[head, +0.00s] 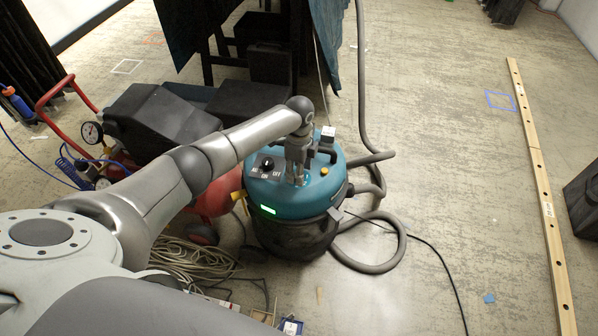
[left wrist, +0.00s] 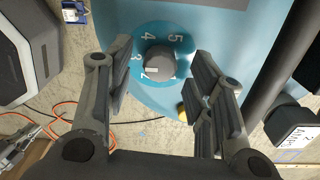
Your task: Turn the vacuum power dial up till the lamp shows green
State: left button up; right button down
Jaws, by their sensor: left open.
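The vacuum (head: 290,225) stands on the floor in the head view, with a blue top and a dark drum. A small lamp (head: 268,210) on its front edge glows green. The power dial (left wrist: 158,64) is a grey knob on a blue numbered ring in the left wrist view; its light mark points down-left, near the 2. My left gripper (head: 296,182) is over the vacuum's top; in the left wrist view its fingers (left wrist: 160,85) are open on either side of the dial, with gaps. My right gripper is not in view.
A black ON/OFF switch (head: 267,164) and a yellow button (head: 324,171) are on the vacuum's top. A grey hose (head: 372,150) curls at its right. A red compressor (head: 212,195) stands close left. Open floor lies to the right, before a wooden beam (head: 540,195).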

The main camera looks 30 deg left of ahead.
pick_arm(q)
notch_tip(320, 180, up, 11)
dwell(0.3)
jog(key=shift+f, duration=0.15)
